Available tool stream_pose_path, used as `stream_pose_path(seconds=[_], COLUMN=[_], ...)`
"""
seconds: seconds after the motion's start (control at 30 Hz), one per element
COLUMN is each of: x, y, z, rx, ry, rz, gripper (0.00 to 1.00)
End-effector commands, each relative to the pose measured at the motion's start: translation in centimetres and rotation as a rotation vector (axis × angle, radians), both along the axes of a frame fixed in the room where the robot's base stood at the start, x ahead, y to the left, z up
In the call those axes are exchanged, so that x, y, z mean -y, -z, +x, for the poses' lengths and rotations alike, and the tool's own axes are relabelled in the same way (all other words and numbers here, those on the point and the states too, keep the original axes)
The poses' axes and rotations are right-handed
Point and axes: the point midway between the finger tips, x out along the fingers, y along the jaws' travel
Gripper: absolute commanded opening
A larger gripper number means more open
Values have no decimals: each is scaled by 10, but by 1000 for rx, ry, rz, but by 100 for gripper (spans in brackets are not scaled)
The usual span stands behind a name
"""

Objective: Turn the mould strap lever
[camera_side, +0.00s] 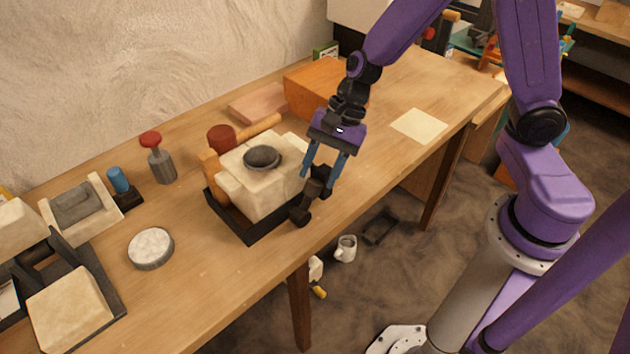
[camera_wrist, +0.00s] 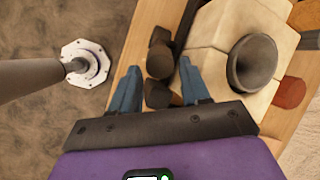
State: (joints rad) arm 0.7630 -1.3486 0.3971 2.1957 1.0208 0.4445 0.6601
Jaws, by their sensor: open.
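A cream plaster mould (camera_side: 258,190) with a dark round cup (camera_side: 262,157) on top sits in a black tray (camera_side: 252,236) near the table's front edge. The mould also shows in the wrist view (camera_wrist: 205,40). Dark blocky parts, which look like the strap lever (camera_side: 302,212), stand at the mould's right front side; they show in the wrist view too (camera_wrist: 160,62). My gripper (camera_side: 322,174) is open, pointing down at these parts. In the wrist view my blue fingers (camera_wrist: 158,78) lie on either side of a dark piece; contact cannot be told.
A mallet (camera_side: 258,128) and an orange block (camera_side: 310,90) lie behind the mould. A red-knobbed tool (camera_side: 160,160), a white disc (camera_side: 150,248) and other mould parts (camera_side: 72,310) are to the left. Paper (camera_side: 418,126) lies right, with bare table around it.

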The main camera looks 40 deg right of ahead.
Motion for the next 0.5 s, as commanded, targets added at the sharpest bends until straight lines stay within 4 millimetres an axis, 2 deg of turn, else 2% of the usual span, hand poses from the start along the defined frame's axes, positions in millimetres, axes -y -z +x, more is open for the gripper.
stream_pose_path(seconds=[0.2,0.5], x=[-10,-15], y=[20,29], z=[1,1], rx=[-1,1], ry=[-1,-1], rz=[-1,-1], gripper=[46,46])
